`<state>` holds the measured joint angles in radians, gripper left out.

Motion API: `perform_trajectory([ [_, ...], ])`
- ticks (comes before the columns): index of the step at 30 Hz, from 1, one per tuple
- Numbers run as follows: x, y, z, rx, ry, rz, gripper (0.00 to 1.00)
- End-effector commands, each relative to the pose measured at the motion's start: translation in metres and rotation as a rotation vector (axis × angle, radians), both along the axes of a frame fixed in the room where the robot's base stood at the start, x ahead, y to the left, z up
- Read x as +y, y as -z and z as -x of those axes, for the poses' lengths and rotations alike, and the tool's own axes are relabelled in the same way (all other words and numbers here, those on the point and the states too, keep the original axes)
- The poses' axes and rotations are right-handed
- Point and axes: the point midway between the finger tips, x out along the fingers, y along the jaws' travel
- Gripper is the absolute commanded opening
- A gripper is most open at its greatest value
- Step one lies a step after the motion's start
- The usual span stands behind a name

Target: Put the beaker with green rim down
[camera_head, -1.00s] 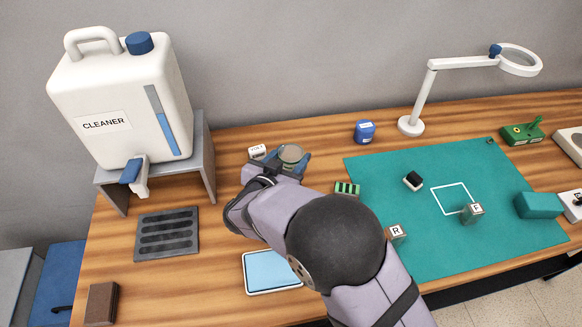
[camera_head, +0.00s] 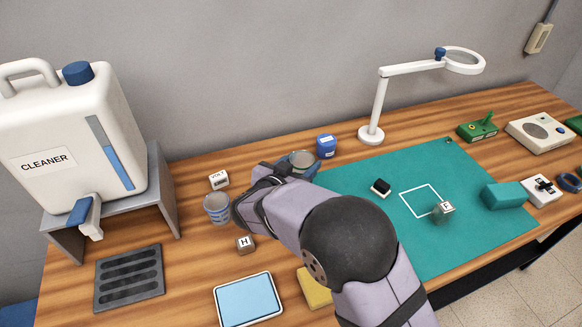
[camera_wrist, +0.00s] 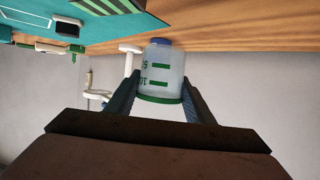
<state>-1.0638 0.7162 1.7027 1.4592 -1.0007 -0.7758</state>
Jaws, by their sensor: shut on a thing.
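The clear beaker with green rim (camera_wrist: 162,78) is between my two fingers in the wrist view, which shows the scene upside down. Its green rim is at the bottom of that picture and green marks show on its wall. My gripper (camera_wrist: 160,101) is shut on it near the rim. In the head view the beaker (camera_head: 303,159) shows beyond my wrist, just left of a blue jar (camera_head: 326,146). My arm hides its lower part, so I cannot tell whether its base touches the table.
A second beaker with blue bands (camera_head: 216,208) stands left of my wrist, near the VOLT block (camera_head: 218,179) and H block (camera_head: 245,245). The lamp (camera_head: 371,134) stands behind the green mat (camera_head: 425,240). The cleaner jug (camera_head: 65,140) is on a stand at left.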

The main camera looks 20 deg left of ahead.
Motion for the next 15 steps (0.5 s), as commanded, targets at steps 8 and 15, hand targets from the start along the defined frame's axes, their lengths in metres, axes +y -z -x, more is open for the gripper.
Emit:
perform_trajectory([
  [8,-0.016,-0.005,-0.08,-0.003,0.089,-0.005,0.26],
  [15,0.034,-0.044,-0.1,-0.003,-0.044,-0.004,0.26],
])
